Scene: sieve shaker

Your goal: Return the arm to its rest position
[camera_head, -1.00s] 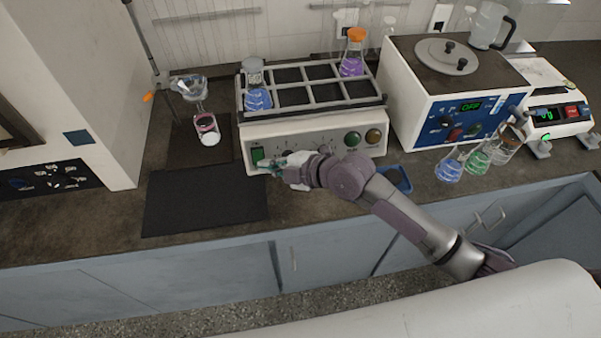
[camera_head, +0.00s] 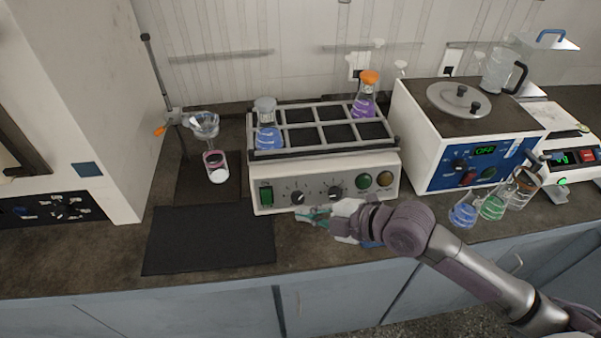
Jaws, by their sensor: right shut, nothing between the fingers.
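My right arm comes in from the lower right. Its right gripper (camera_head: 308,214) is shut and empty, in front of the lower front panel of the shaker (camera_head: 322,184), below its knobs. The green switch (camera_head: 266,196) on that panel is to the left of the fingertips, apart from them in the picture. On the shaker's rack (camera_head: 301,154) stand a flask of blue liquid (camera_head: 268,136) at the left and an orange-capped flask of purple liquid (camera_head: 365,102) at the back right. My left gripper is out of view.
A white heating bath (camera_head: 425,140) stands to the right, with several flasks, including a green one (camera_head: 492,207), before it and a balance (camera_head: 571,168) beyond. A clamp stand with a funnel (camera_head: 204,124) is at the left. The black mat (camera_head: 208,240) is bare.

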